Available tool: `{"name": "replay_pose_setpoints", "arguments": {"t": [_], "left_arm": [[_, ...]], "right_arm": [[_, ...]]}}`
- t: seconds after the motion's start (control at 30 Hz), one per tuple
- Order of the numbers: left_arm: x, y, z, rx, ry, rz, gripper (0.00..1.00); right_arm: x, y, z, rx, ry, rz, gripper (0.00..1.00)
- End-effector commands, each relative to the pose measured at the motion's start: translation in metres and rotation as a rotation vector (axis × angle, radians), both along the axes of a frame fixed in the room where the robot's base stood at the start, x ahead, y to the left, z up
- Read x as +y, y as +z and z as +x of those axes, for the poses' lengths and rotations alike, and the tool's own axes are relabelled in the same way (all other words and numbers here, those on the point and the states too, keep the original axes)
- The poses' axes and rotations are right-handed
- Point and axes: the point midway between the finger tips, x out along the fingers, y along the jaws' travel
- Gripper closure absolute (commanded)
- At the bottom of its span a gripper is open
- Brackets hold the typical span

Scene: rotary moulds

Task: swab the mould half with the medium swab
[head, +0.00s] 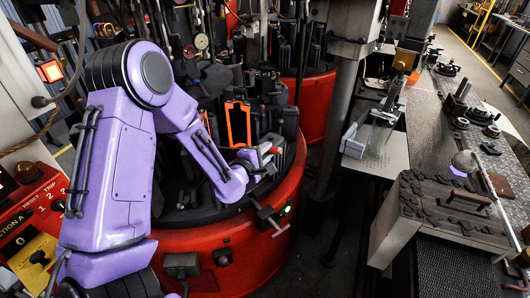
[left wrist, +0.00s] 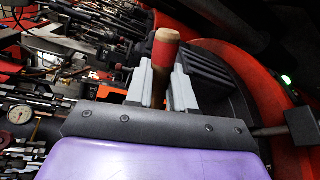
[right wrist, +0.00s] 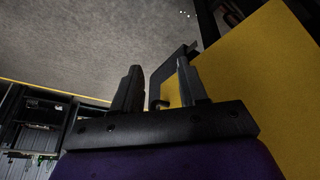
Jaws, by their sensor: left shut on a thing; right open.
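My left gripper (head: 268,160) is shut on a wooden handle with a red band, over the red rotary table (head: 225,250) in the head view. In the left wrist view the left gripper (left wrist: 166,88) clasps this handle (left wrist: 166,48), which I take for the swab. Its swab end is hidden and I cannot read its size. Dark mould blocks (head: 285,122) stand on the rotary table around the gripper; I cannot tell which one is the mould half. My right gripper (right wrist: 160,90) is open and empty in the right wrist view, away from the table.
An orange frame (head: 238,124) stands among the dark blocks behind my left gripper. A red control panel (head: 35,215) is at the left. A grey post (head: 340,100) rises right of the table. A grey block (head: 410,225) with dark pieces on top stands at the right.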

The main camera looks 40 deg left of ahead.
Motion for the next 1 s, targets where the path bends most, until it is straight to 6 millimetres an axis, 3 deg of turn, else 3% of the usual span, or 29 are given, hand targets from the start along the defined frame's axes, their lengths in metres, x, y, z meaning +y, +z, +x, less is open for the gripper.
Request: {"name": "replay_pose_setpoints", "arguments": {"t": [0.03,1.0], "left_arm": [[0.001,0.009,0.0,-0.001,0.002,0.002,1.0],[0.0,0.056,0.001,-0.002,0.001,0.001,1.0]], "right_arm": [[0.0,0.008,0.0,0.0,0.0,0.0,0.57],[0.0,0.053,0.0,0.0,0.0,0.0,0.57]]}}
